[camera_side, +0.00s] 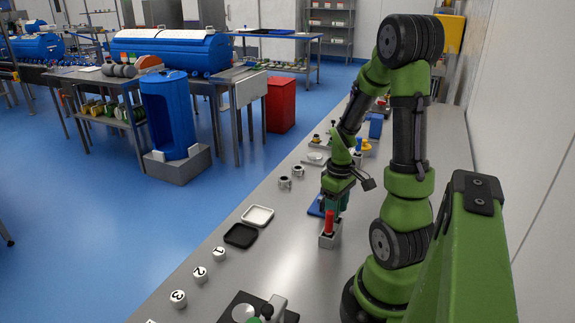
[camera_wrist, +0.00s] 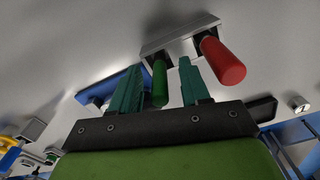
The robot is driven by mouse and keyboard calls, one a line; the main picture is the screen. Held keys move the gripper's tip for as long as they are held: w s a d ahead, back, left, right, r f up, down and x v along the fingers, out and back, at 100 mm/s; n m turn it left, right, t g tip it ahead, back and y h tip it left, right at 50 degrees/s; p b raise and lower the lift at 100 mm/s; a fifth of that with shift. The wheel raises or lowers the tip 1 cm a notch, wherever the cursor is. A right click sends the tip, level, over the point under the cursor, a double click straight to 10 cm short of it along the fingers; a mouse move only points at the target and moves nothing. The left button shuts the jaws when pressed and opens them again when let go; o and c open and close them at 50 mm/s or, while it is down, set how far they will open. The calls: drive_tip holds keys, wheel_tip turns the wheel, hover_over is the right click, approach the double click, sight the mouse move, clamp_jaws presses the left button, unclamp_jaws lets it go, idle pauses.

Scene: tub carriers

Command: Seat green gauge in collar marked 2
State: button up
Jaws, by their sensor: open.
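The green gauge (camera_wrist: 160,82) stands in a grey two-hole block (camera_wrist: 180,36) beside the red gauge (camera_wrist: 222,62). In the wrist view my gripper (camera_wrist: 161,66) is open, with one teal finger on each side of the green gauge and gaps visible. In the side view my gripper (camera_side: 334,203) is low over the block (camera_side: 329,241); the red gauge (camera_side: 330,222) shows there, and the green one is hidden. The round white piece marked 2 (camera_side: 200,273) sits on the bench at front left, between those marked 1 (camera_side: 219,253) and 3 (camera_side: 178,298). Its collar opening is not discernible.
A white tray (camera_side: 257,216) and a black tray (camera_side: 240,235) lie left of the block. Two small metal rings (camera_side: 285,183) stand farther back. A blue flat item (camera_side: 315,208) lies close to my gripper. A dark plate with a fixture (camera_side: 246,310) is at the front.

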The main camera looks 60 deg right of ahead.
drive_tip(key=shift+c, duration=0.3)
clamp_jaws()
wheel_tip(320, 180, up, 9)
drive_tip(key=shift+f, duration=0.1)
drive_tip(key=shift+s+a+n, duration=0.1)
drive_tip(key=shift+s+n, duration=0.15)
drive_tip(key=shift+n, duration=0.05)
drive_tip(key=shift+w+d+f+n, duration=0.8)
drive_tip(key=shift+d+f, duration=0.5)
drive_tip(key=shift+d, duration=0.65)
drive_tip(key=shift+w+d+f+n, duration=0.45)
drive_tip(key=shift+w+d+f, duration=0.75)
drive_tip(key=shift+d, duration=0.75)
drive_tip(key=shift+w+d+f+n, duration=0.7)
drive_tip(key=shift+d+f, duration=0.7)
drive_tip(key=shift+d, duration=0.55)
